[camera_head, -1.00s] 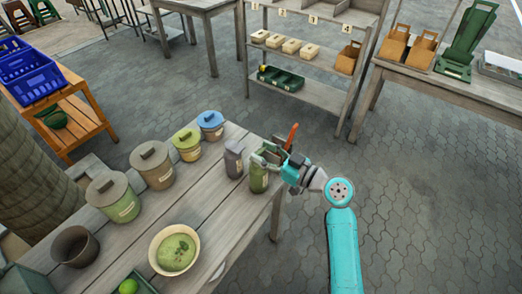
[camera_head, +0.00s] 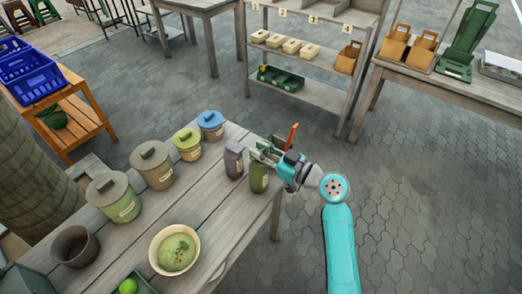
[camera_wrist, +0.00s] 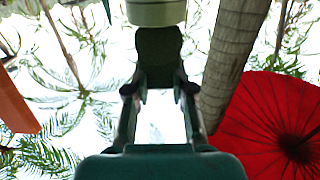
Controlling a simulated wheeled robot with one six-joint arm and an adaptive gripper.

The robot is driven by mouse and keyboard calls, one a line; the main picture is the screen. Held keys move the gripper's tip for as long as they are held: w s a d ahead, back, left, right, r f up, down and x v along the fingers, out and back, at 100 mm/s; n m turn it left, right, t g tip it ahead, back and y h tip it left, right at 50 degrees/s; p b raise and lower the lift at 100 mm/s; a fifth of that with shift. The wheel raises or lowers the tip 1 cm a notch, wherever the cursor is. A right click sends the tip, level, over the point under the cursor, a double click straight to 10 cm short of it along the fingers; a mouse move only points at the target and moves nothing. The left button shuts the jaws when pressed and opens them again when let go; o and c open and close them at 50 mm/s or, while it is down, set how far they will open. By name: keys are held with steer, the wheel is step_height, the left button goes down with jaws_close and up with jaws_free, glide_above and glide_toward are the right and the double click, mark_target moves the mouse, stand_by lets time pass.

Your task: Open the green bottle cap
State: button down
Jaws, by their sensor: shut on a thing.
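The green bottle (camera_head: 259,180) stands upright near the right end of the wooden table. My gripper (camera_head: 263,153) is at the bottle's top, reaching in from the right, with its fingers closed. A pale green round piece (camera_wrist: 156,12), which looks like the bottle's cap, shows at the top edge of the wrist view. A dark green block lies between my gripper's fingers (camera_wrist: 159,55) just under it. My fingers hide the cap in the head view, so I cannot tell whether it is clear of the bottle neck.
A grey-purple bottle (camera_head: 233,160) stands close left of the green one. Lidded pots (camera_head: 152,166) line the table's far side. A bowl of green paste (camera_head: 175,250) and a dark cup (camera_head: 75,247) are nearer. An orange upright strip (camera_head: 292,136) shows behind my gripper.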

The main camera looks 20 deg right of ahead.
mark_target(262, 150)
steer(key=shift+w+a+r+g+h, duration=0.2)
steer(key=shift+w+r+g+h, duration=0.15)
steer(key=shift+g, duration=0.25)
steer(key=g+h, duration=0.1)
steer(key=w+a+g+h, duration=0.1)
steer(key=shift+w+r+g, duration=0.15)
steer(key=shift+r+g, duration=0.05)
steer(key=shift+g, duration=0.1)
steer(key=shift+w+a+g+h, duration=0.4)
steer(key=shift+g+h, duration=0.25)
steer(key=shift+g, duration=0.25)
steer(key=shift+w+a+f+g+h, duration=0.25)
steer(key=shift+w+g+h, duration=0.15)
steer(key=shift+g+h, duration=0.3)
steer(key=shift+g, duration=0.3)
steer(key=c, duration=1)
jaws_free()
steer(key=shift+o, duration=0.2)
steer(key=shift+v, duration=3.7)
